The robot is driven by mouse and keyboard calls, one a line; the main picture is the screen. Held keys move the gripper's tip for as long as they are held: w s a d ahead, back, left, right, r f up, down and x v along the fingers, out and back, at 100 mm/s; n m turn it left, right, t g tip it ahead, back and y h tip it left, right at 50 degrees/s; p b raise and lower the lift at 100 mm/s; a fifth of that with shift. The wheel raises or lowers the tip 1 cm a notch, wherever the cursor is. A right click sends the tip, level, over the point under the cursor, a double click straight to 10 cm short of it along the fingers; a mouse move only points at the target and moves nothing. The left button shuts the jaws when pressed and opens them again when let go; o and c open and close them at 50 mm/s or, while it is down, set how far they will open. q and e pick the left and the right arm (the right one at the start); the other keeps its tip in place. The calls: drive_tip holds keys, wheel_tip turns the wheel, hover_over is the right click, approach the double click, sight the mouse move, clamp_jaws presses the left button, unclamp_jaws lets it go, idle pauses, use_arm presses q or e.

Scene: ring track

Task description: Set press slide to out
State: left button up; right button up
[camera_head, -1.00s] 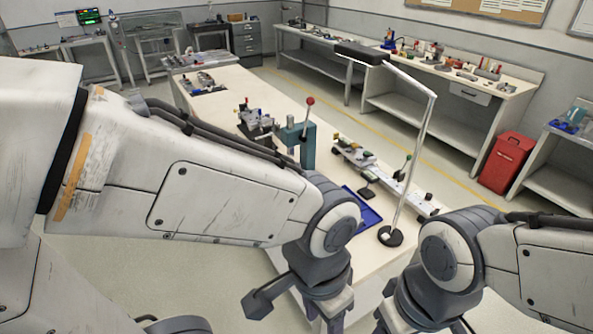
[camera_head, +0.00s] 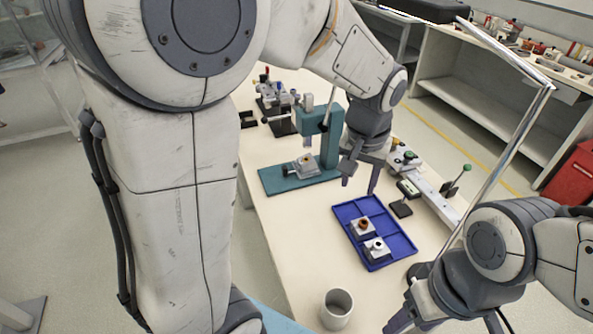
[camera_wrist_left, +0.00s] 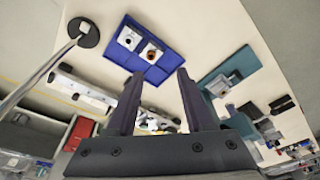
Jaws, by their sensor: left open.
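The teal press (camera_head: 327,148) stands on the white table, with a flat teal base. On that base, below the press head, sits a grey slide block (camera_head: 299,169) with a small brownish part on it. The press also shows at the right in the left wrist view (camera_wrist_left: 232,66), partly behind my finger. My left gripper (camera_head: 359,184) is open and empty, fingers pointing down, just right of the press and above the table near the blue tray. Its fingers (camera_wrist_left: 158,76) also show in the left wrist view. My right gripper (camera_head: 405,318) is only partly seen at the bottom.
The blue tray (camera_head: 341,211) holds two small blocks with round parts. A grey cup (camera_head: 337,308) stands at the near edge. A rail with a green-knobbed lever (camera_head: 455,182) lies right of the tray. A lamp arm (camera_head: 507,165) rises at the right. More fixtures stand behind the press.

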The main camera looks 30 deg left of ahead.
use_arm(q)
drive_tip(key=w+a+f+n+y+b, duration=0.1)
drive_tip(key=w+a+f+n+b, duration=0.4)
drive_tip(key=w+a+f, duration=0.5)
drive_tip(key=n+y+b, duration=0.2)
drive_tip(key=n+b, duration=0.2)
approach(284, 166)
drive_tip(key=shift+t, duration=0.4)
drive_tip(key=x, duration=1)
drive_tip(key=shift+s+f, duration=0.25)
use_arm(e)
wheel_tip(284, 166, down, 12)
drive_tip(key=shift+r, duration=0.25)
use_arm(q)
clamp_jaws()
